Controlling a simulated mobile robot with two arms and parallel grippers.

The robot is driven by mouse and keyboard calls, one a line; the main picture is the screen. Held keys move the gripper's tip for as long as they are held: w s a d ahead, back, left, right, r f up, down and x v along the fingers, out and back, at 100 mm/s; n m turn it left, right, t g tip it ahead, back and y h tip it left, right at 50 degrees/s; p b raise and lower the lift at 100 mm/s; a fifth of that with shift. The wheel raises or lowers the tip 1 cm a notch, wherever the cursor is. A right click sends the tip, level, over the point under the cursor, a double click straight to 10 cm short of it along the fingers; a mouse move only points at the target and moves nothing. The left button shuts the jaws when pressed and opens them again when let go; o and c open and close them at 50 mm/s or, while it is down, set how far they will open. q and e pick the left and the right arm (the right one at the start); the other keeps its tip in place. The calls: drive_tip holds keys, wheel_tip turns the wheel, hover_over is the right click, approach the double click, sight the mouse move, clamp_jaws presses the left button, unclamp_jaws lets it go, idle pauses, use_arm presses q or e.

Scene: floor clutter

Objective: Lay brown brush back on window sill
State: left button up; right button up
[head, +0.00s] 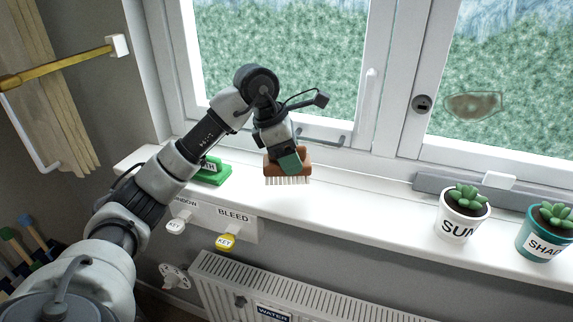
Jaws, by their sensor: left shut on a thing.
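The brown brush (271,168) has a brown block and pale bristles pointing down. My left gripper (288,160) is shut on it, with a green fingertip against its front. The brush is in front of the window, over the white window sill (335,203). I cannot tell whether the bristles touch the sill. My right gripper is not in view.
A green object (214,176) lies on the sill at left, partly behind my arm. White (464,218) and teal (545,240) succulent pots stand at right. The sill between is clear. Key tags (225,242) hang below, above a radiator (290,290).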

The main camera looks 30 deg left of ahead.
use_arm(q)
drive_tip(key=shift+a+f, duration=0.15)
drive_tip(key=shift+a, duration=0.25)
drive_tip(key=shift+f, duration=0.2)
wheel_tip(320, 180, down, 3)
drive_tip(key=shift+s+p, duration=0.15)
drive_tip(key=shift+p, duration=0.75)
drive_tip(key=shift+f, duration=0.4)
drive_tip(key=shift+f, duration=0.1)
drive_tip(key=o, duration=0.8)
drive_tip(key=shift+o, duration=0.2)
